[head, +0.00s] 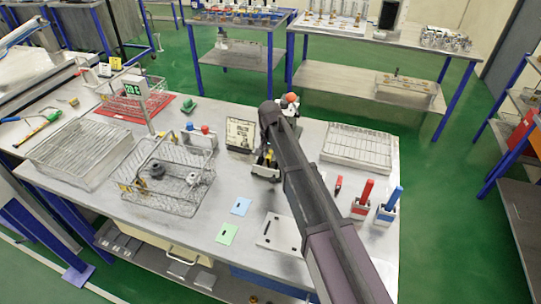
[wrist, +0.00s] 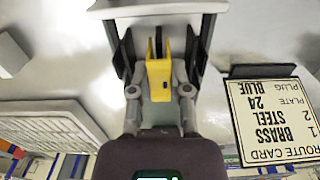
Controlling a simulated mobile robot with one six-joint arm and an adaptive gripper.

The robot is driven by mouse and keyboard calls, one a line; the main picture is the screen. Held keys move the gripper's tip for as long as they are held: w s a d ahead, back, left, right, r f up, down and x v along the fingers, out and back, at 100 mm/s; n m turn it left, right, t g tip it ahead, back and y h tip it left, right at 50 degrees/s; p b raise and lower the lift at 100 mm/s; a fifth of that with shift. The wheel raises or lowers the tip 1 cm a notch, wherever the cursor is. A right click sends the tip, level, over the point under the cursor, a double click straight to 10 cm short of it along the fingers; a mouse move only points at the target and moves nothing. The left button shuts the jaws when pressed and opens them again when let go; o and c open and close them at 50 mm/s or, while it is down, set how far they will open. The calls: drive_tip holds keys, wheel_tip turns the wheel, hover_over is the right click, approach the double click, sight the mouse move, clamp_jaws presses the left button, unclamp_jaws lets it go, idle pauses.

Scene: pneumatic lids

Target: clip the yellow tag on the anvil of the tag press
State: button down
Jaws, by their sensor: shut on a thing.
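The yellow tag (wrist: 159,80) sits between the dark fingers of my gripper (wrist: 160,62) in the wrist view. My gripper is shut on it, and the tag's two upright prongs point away from the palm. A pale block with dark side pieces (wrist: 155,10) lies just beyond the fingertips; it may be the tag press, but its anvil cannot be made out. In the head view my gripper (head: 266,160) is low over the bench, beside the route card. My arm hides much of that spot, and whether the tag touches the pale block cannot be told.
The route card (wrist: 272,118) stands close on the right in the wrist view, and also shows in the head view (head: 240,134). A wire basket (head: 165,178) with metal parts is left, a wire rack (head: 360,146) right. Red (head: 364,192) and blue (head: 392,200) handled tools stand front right.

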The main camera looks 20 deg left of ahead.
drive_tip(key=shift+f+b, duration=0.5)
drive_tip(key=shift+f, duration=0.25)
drive_tip(key=shift+f+b, duration=0.3)
drive_tip(key=shift+b, duration=0.05)
idle(1.0)
drive_tip(key=c, duration=0.5)
unclamp_jaws()
drive_tip(key=shift+o, duration=0.3)
drive_tip(key=shift+o, duration=0.7)
drive_tip(key=shift+r, duration=0.15)
